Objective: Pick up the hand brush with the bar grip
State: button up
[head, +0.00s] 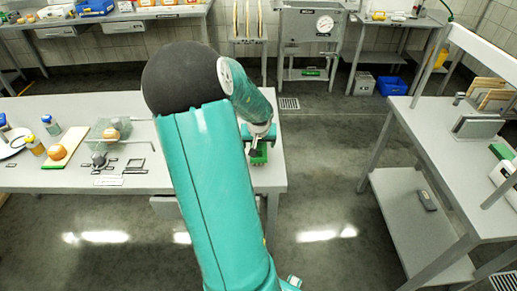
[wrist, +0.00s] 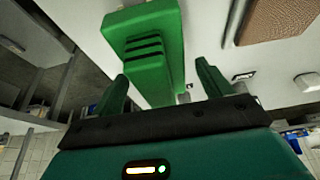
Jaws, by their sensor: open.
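A green block-shaped thing with black grooves (wrist: 148,45), which looks like the hand brush, lies on the white tabletop in the wrist view. A longer green part runs from it down between my fingers. My gripper (wrist: 162,72) is open, with one green finger on each side of this part; I cannot tell whether either touches it. In the head view the green thing (head: 259,154) is at the right end of the left table, partly hidden by my gripper (head: 257,146) just above it. The bristles and bar grip cannot be made out.
The left table (head: 40,105) holds bottles, a yellow board (head: 66,147), a clear tray (head: 110,130) and small dark frames. A brown textured thing (wrist: 278,20) lies right of the green thing in the wrist view. A grey bench (head: 440,130) stands right, across open floor (head: 330,180).

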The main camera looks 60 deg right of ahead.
jog(key=shift+f, duration=0.15)
jog(key=c, duration=1.2)
jog(key=shift+o, duration=0.2)
notch_tip(320, 180, up, 4)
jog(key=shift+f, duration=0.2)
jog(key=s+a+r, duration=0.3)
jog(key=a+r, duration=0.7)
jog(key=a, duration=0.3)
jog(key=shift+a, duration=0.35)
